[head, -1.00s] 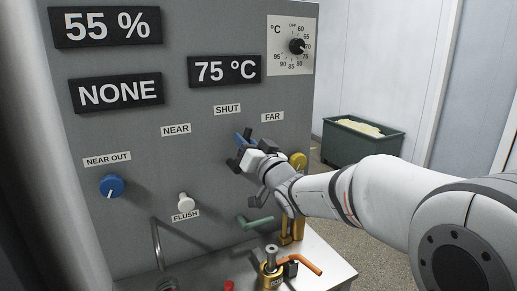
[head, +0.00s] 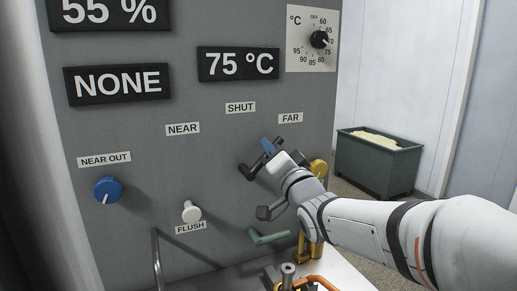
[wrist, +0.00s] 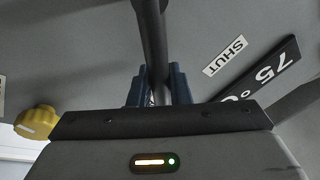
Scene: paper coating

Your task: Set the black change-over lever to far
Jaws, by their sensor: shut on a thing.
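The black change-over lever (wrist: 152,45) shows in the wrist view as a dark rod running between the two blue fingertips. My gripper (wrist: 153,88) is shut on it. In the head view my gripper (head: 268,148) is at the panel, below and between the SHUT label (head: 240,107) and the FAR label (head: 290,118), nearer FAR. The NEAR label (head: 182,128) is further left.
The panel also carries a blue knob (head: 107,190), a white flush knob (head: 191,212), a yellow knob (head: 318,168) close beside my gripper and a green handle (head: 268,237) below it. The display (head: 118,82) reads NONE. A green bin (head: 378,162) stands at right.

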